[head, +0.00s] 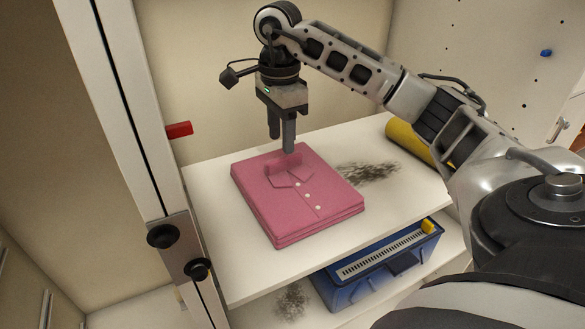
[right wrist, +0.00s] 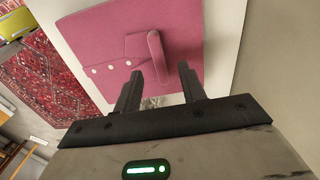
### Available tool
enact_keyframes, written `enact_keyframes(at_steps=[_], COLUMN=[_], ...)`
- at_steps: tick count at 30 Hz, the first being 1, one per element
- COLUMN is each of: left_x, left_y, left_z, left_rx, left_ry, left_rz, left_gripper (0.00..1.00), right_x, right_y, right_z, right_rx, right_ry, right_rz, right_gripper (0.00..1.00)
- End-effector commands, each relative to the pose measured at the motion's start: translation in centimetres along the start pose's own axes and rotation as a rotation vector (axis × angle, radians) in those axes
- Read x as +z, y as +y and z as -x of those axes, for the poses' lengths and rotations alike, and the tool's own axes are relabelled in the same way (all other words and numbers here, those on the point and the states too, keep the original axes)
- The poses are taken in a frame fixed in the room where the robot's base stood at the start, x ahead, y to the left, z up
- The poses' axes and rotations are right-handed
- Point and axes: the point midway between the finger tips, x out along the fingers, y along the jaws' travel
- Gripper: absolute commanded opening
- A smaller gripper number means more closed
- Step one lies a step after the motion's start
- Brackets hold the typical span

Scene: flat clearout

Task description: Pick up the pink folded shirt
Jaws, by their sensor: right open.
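The pink folded shirt (head: 300,205) lies flat on the white upper shelf, collar toward the back, with pale buttons down its front. My right gripper (head: 281,143) points down over the shirt's back edge, close to the collar. Its two fingers are apart with nothing held between them. In the right wrist view the shirt (right wrist: 110,40) fills the upper middle, and the open fingers (right wrist: 161,72) reach toward its collar end. I cannot tell whether the fingertips touch the cloth. My left gripper is not in view.
The white shelf (head: 225,265) has a dark smudge (head: 368,172) right of the shirt. A yellow cylinder (head: 408,140) lies at the back right, partly behind my arm. A blue box (head: 345,290) stands on the level below. A dark-knobbed upright (head: 150,170) borders the left. A red patterned rug (right wrist: 45,70) shows in the wrist view.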

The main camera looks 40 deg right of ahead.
Motion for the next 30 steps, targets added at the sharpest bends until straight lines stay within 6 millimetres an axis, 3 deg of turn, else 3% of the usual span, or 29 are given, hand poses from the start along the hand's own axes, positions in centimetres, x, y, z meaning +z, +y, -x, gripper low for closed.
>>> enact_keyframes(at_steps=[5, 15, 23, 28, 30], left_x=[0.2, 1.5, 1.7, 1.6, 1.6], left_y=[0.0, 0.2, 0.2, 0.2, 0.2], left_z=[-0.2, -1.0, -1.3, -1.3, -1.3], left_rx=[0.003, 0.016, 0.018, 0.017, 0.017], left_ry=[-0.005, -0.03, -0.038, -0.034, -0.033], left_rz=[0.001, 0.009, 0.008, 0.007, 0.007], left_gripper=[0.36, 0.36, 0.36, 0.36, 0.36], right_x=[-0.1, -0.5, -0.5, -0.5, -0.5], right_y=[0.1, 0.3, 0.3, 0.3, 0.3], right_z=[-1.2, -5.6, -5.8, -5.8, -5.8], right_rx=[0.001, 0.001, 0.0, 0.0, 0.0], right_ry=[0.0, 0.0, 0.0, -0.001, -0.001], right_rz=[-0.001, 0.0, 0.0, 0.0, 0.0], right_gripper=[0.41, 0.41, 0.41, 0.0, 0.0])
